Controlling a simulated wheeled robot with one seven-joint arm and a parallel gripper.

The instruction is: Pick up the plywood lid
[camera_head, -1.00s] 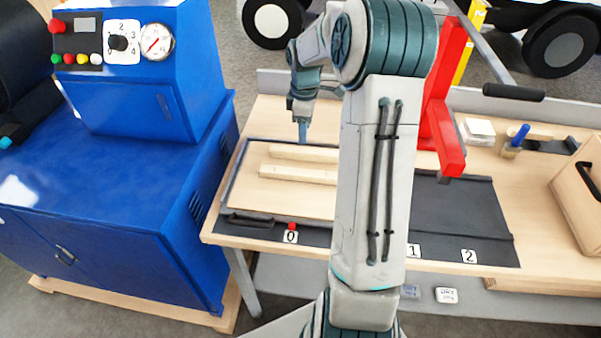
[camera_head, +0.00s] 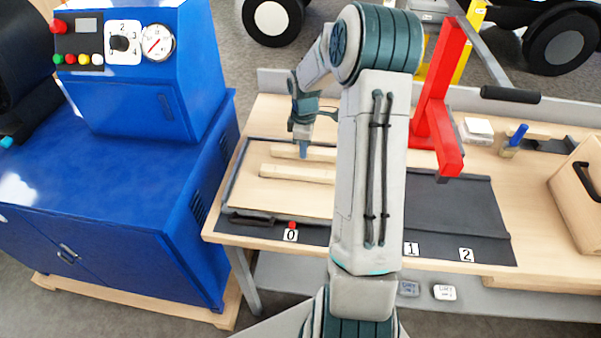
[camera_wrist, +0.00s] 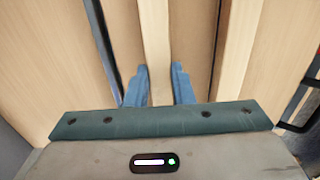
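The plywood lid (camera_head: 270,194) is a flat pale board with two raised wooden strips. It lies on the dark mat at the left of the workbench, by the label 0. My gripper (camera_head: 303,153) points down over the strips, near the far one. In the wrist view, the two blue fingers of my gripper (camera_wrist: 160,88) are apart, with a pale strip (camera_wrist: 155,40) running between them. Another strip (camera_wrist: 236,50) shows to the right. I cannot tell whether the fingers touch the strip. My arm covers the lid's right side in the head view.
A red upright stand (camera_head: 433,125) rises just right of my arm. A blue machine cabinet (camera_head: 130,180) stands left of the workbench. A wooden box with a black handle (camera_head: 580,190) is at the far right. The mat (camera_head: 460,205) by labels 1 and 2 looks clear.

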